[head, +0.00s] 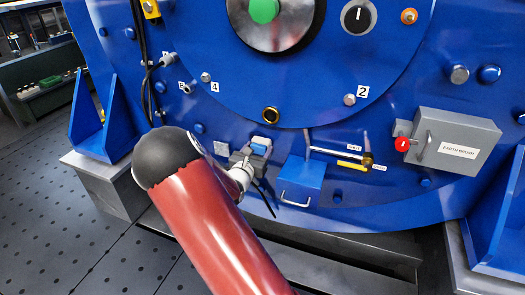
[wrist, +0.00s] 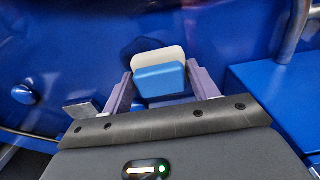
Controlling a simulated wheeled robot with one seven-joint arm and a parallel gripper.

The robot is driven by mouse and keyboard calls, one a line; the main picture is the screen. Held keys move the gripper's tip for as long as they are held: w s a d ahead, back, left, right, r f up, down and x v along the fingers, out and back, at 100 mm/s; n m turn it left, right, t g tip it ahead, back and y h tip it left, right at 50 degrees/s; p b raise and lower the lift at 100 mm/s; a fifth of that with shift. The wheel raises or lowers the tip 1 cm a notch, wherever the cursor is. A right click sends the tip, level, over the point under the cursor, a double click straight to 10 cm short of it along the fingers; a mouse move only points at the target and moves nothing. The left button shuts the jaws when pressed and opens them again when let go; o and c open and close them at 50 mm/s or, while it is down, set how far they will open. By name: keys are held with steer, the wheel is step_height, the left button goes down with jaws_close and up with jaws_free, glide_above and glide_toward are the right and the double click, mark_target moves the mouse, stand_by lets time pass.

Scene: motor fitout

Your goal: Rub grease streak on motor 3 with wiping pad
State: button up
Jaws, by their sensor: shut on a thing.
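The wiping pad (head: 265,143) is a blue block with a cream-white pad side. It also shows in the wrist view (wrist: 160,80), between my two purple-grey fingers. My gripper (head: 259,150) is shut on it, and in the wrist view my gripper (wrist: 160,69) has a finger on each side of the blue block. The cream side faces the blue motor (head: 230,110). I cannot tell whether it touches the surface. I cannot make out a grease streak for certain; the held pad and my arm hide part of the lower motor face. No number 3 label is readable.
A blue box with a handle (head: 301,180) juts out right of my gripper. Further right are a brass-ended pipe (head: 340,154), a yellow bar (head: 351,166) and a grey box with a red knob (head: 455,143).

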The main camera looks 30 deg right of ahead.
steer(key=shift+w+a+r+p, duration=0.1)
steer(key=shift+w+a+p, duration=0.2)
steer(key=shift+w+a, duration=0.65)
steer(key=shift+w+a+r+p, duration=0.1)
steer(key=shift+w+a+p, duration=0.15)
steer(key=shift+w+a, duration=0.65)
steer(key=shift+w+d+r, duration=0.15)
steer(key=shift+d, duration=0.05)
steer(key=shift+s+d+b, duration=0.35)
steer(key=shift+s+d, duration=0.85)
steer(key=shift+s, duration=0.25)
steer(key=shift+s+d+b, duration=0.35)
steer(key=shift+s+d, duration=0.85)
steer(key=shift+s, duration=0.25)
steer(key=shift+w+a+p, duration=0.35)
steer(key=shift+w+a, duration=0.6)
steer(key=shift+w, duration=0.3)
steer(key=shift+w+a+p, duration=0.3)
steer(key=shift+w+a, duration=1.15)
steer(key=shift+w, duration=0.2)
steer(key=v, duration=0.6)
steer(key=shift+p, duration=0.35)
steer(key=shift+s+a, duration=0.1)
